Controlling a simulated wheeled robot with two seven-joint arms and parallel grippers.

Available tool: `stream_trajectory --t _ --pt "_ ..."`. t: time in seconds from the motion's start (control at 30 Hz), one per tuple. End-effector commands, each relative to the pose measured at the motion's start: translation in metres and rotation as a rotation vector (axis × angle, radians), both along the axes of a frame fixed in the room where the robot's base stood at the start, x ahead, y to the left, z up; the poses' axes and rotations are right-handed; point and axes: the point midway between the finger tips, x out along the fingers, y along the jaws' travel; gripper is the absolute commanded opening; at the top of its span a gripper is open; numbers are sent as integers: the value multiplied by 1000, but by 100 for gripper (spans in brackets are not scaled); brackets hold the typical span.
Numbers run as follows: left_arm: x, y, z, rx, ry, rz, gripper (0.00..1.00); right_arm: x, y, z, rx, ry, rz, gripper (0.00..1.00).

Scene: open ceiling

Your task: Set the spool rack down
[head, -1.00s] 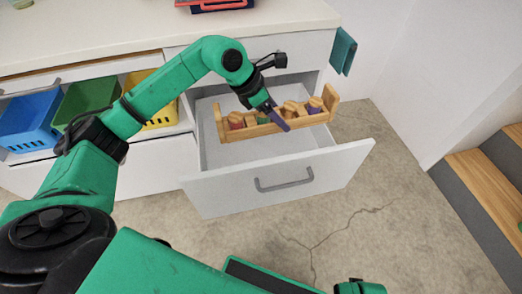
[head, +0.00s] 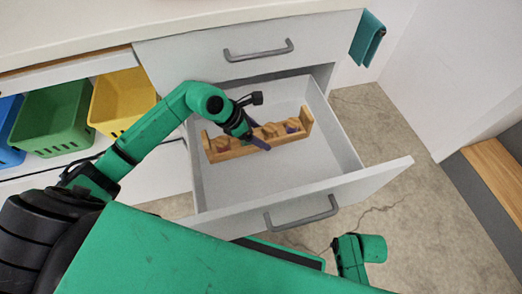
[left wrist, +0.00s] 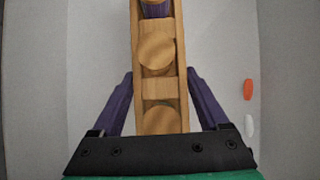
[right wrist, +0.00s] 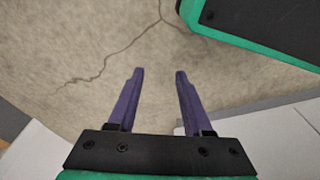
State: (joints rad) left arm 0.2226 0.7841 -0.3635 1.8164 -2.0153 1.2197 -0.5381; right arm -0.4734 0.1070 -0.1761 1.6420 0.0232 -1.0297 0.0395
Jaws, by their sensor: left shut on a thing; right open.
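The spool rack (head: 228,152) is a long wooden holder with raised ends and several spools, some with coloured thread. My left gripper (head: 262,143) is shut on it near its middle. The rack lies within the outline of the open drawer (head: 372,184), towards its back; I cannot tell whether it touches the floor. In the left wrist view the rack (left wrist: 160,85) runs between the two purple fingers, with grey drawer floor around it. My right gripper (right wrist: 158,74) is open and empty above the concrete floor.
Orange (left wrist: 248,89) and white (left wrist: 249,125) small items show right of the rack in the left wrist view. The front part of the drawer is clear. A closed drawer (head: 250,42) is above. Yellow (head: 122,100) and green (head: 52,118) bins stand left.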

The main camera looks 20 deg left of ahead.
Motion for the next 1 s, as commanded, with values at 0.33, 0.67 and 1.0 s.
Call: stream_trajectory --t 0.33,0.67,1.0 --pt "1 0 -37 -2 -1 2 2 18 14 58 28 -17 17 50" --pt "1 0 -71 -3 0 3 2 13 19 118 51 -34 37 50" --pt "0 1 -74 0 1 2 89 8 19 137 55 -32 42 50"
